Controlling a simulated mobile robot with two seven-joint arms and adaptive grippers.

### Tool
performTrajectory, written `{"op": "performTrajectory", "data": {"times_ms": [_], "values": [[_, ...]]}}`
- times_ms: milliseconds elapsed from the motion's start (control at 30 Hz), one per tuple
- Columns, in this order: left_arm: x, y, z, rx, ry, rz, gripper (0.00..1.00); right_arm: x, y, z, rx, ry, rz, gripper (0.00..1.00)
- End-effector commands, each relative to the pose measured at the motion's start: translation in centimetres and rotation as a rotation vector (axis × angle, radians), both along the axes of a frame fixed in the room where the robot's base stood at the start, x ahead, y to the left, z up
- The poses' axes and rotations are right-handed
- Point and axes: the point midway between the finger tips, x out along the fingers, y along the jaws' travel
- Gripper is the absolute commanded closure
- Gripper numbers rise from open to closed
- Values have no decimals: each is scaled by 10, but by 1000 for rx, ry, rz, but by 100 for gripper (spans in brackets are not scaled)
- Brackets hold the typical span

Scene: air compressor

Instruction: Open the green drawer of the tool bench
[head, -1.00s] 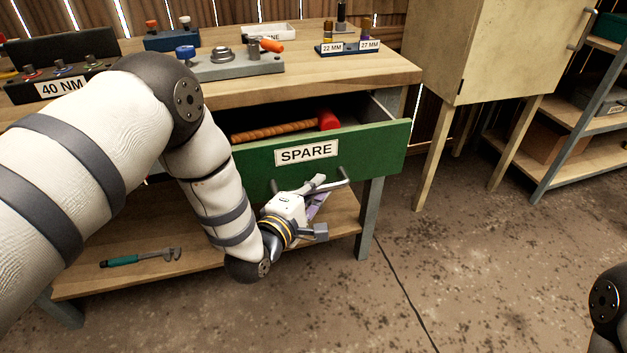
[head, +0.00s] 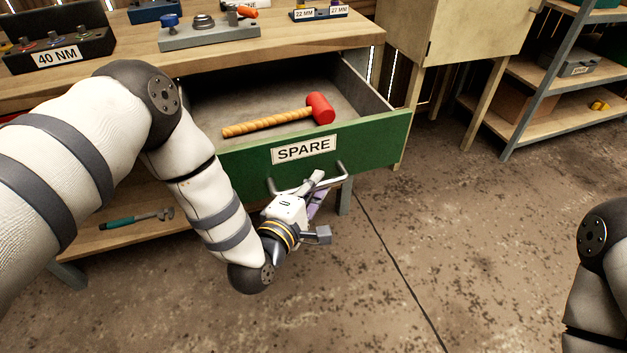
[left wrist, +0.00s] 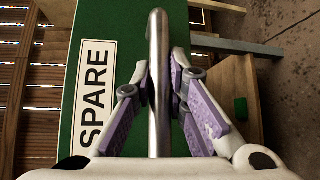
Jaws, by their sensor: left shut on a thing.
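The green drawer (head: 375,140) of the tool bench (head: 330,42) is pulled well out and carries a white SPARE label (head: 303,149). A mallet with a red head (head: 320,108) and a wooden handle lies inside it. My left gripper (head: 316,188) is at the drawer's front, shut on the metal bar handle (head: 342,167). In the left wrist view, the handle (left wrist: 158,80) runs between the purple-padded fingers of my left gripper (left wrist: 161,88). My right gripper is out of view; only part of my right arm shows at the lower right.
On the bench top are a 40 NM rack (head: 58,45), a grey fixture (head: 208,34) and a socket holder (head: 318,13). A cabinet (head: 455,30) stands to the right. The floor in front is clear except for a thin dark cable (head: 388,245).

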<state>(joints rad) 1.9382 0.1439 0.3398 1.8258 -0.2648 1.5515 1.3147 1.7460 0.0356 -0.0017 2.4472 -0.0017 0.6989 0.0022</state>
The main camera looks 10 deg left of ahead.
Motion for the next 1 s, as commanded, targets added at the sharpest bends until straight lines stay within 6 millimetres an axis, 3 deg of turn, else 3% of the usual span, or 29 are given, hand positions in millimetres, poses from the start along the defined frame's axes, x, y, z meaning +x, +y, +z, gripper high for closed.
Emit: {"op": "performTrajectory", "data": {"times_ms": [300, 333, 400, 433, 733, 867, 1000], "values": [[0, 0, 1, -4, -3, 1, 100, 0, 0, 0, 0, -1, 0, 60], [0, 0, 1, -4, -3, 1, 84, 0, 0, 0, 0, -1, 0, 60], [0, 0, 1, -3, -4, 1, 68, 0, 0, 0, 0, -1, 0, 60], [0, 0, 1, -3, -4, 1, 65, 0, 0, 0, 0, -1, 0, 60], [-2, 0, 0, -1, 0, 0, 65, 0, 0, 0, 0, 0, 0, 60], [-24, 5, 2, -2, 5, 1, 65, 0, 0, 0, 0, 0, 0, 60], [-63, 13, 8, -2, 6, 2, 65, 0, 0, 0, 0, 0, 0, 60]]}}
